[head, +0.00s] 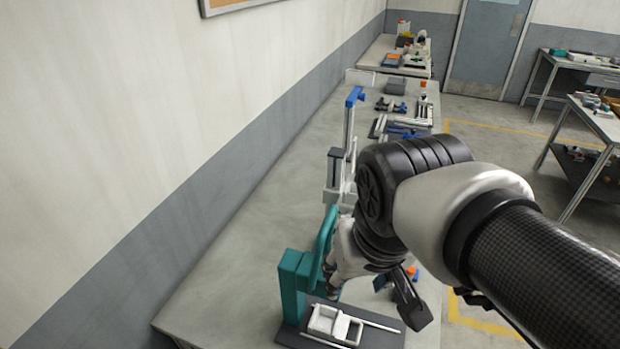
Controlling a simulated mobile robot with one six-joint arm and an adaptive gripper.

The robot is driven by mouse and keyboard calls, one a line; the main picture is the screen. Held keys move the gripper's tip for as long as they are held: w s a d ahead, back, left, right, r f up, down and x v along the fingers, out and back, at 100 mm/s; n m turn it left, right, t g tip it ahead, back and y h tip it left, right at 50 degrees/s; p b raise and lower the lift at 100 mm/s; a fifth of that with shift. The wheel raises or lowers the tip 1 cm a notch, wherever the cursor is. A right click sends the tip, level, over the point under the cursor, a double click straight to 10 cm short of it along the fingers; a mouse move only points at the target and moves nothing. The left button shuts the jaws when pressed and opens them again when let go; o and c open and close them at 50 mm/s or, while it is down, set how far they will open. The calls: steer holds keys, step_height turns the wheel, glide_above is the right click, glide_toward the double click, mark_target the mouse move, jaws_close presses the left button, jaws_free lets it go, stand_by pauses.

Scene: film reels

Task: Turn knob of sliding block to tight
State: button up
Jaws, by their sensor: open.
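In the head view a white sliding block (333,321) sits on pale rods over a dark base plate (290,336) at the near end of the bench. A teal upright block (292,285) stands at its left. I cannot make out the knob; it is too small or hidden behind my arm. My gripper (333,287) is open, just behind and above the sliding block, beside a teal curved part (325,240). My arm partly hides its fingers, and I cannot tell whether they touch anything.
The long grey bench (235,262) runs along the wall (180,140) at left. A grey upright device with a blue top (355,95) stands beyond my gripper. Several tools lie farther back. The bench's left strip is clear. Other tables (598,115) stand at right.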

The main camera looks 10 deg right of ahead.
steer(key=w+d+r+m+g+h+p, duration=0.15)
steer(key=w+r+p, duration=0.25)
steer(key=w+p, duration=0.5)
steer(key=w+d+r+m+g+y+p, duration=0.1)
steer(key=w+d+r+m+g+p, duration=0.15)
steer(key=w+p, duration=0.7)
steer(key=w+d+f+m+p, duration=0.15)
steer(key=w+f, duration=0.25)
steer(key=w, duration=0.5)
steer(key=shift+g+h, duration=0.4)
steer(key=shift+h, duration=0.05)
steer(key=d+f, duration=0.1)
steer(key=f, duration=0.4)
steer(key=s+d+f, duration=0.1)
steer(key=f, duration=0.5)
steer(key=d+f+p, duration=0.1)
steer(key=f, duration=0.5)
steer(key=shift+s, duration=0.35)
steer(key=shift+c, duration=0.6)
steer(key=shift+d, duration=0.1)
steer(key=c, duration=1)
